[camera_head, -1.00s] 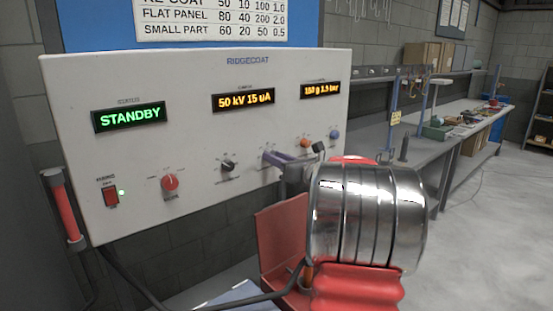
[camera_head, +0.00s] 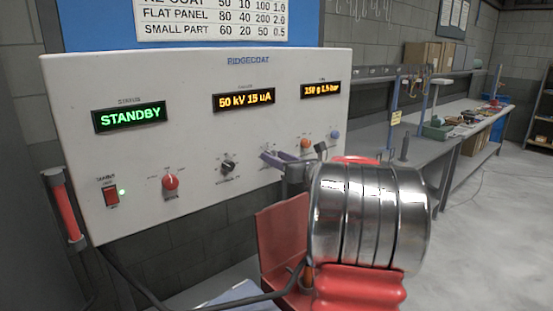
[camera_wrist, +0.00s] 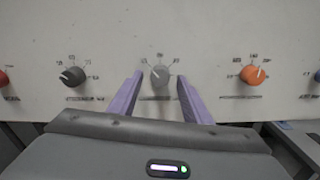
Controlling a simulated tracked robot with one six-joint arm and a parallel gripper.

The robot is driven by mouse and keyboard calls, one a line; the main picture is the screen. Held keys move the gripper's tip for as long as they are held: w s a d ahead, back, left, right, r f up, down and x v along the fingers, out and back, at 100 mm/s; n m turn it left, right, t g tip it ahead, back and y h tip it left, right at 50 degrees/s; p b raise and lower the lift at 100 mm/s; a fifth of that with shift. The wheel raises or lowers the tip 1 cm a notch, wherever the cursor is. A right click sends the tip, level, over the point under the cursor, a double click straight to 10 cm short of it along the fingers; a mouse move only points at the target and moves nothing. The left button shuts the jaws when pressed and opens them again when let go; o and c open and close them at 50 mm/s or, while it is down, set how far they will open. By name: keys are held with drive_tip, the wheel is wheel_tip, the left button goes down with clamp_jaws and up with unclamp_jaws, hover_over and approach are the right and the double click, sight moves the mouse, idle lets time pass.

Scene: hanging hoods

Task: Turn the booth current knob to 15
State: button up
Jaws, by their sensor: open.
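The grey knob (camera_wrist: 161,77) sits on the white panel (camera_head: 85,175), in the middle of the wrist view. Its pointer is tilted off vertical. My gripper (camera_wrist: 159,77) is open, with one purple finger on each side of this knob and a visible gap to it. In the head view my gripper (camera_head: 280,160) is at the panel and hides the grey knob. The middle display (camera_head: 244,100) reads 50 kV 15 uA. The knob labels are too small to read, so I cannot confirm the current label.
A black knob (camera_wrist: 73,76) is to the left and an orange knob (camera_wrist: 252,75) to the right. A red knob (camera_head: 170,182) and a red switch (camera_head: 111,196) are further left. A blue knob (camera_head: 334,135) is at the right. The green display (camera_head: 130,116) reads STANDBY.

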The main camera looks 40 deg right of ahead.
drive_tip(key=s+a, duration=0.1)
drive_tip(key=s, duration=1.2)
drive_tip(key=shift+a, duration=0.25)
drive_tip(key=shift+s, duration=0.1)
drive_tip(key=w+a+f+n+g+y, duration=0.1)
drive_tip(key=a+f+n+g+y, duration=0.3)
drive_tip(key=a, duration=0.7)
drive_tip(key=w+a+f+n+g+y, duration=0.1)
drive_tip(key=a+n, duration=0.6)
drive_tip(key=a, duration=0.3)
drive_tip(key=w+a+f+n+g+y, duration=0.25)
drive_tip(key=a+n, duration=0.25)
drive_tip(key=a, duration=0.6)
drive_tip(key=s+a+f+n+g+h, duration=0.2)
drive_tip(key=s+a+n, duration=0.4)
drive_tip(key=n, duration=0.5)
drive_tip(key=s+a+f+n+g+h, duration=0.3)
drive_tip(key=s+a+n, duration=0.4)
drive_tip(key=s+n, duration=0.3)
drive_tip(key=shift+s+f+n+h, duration=0.3)
drive_tip(key=shift+f+n+h, duration=0.05)
drive_tip(key=shift+f+n, duration=0.6)
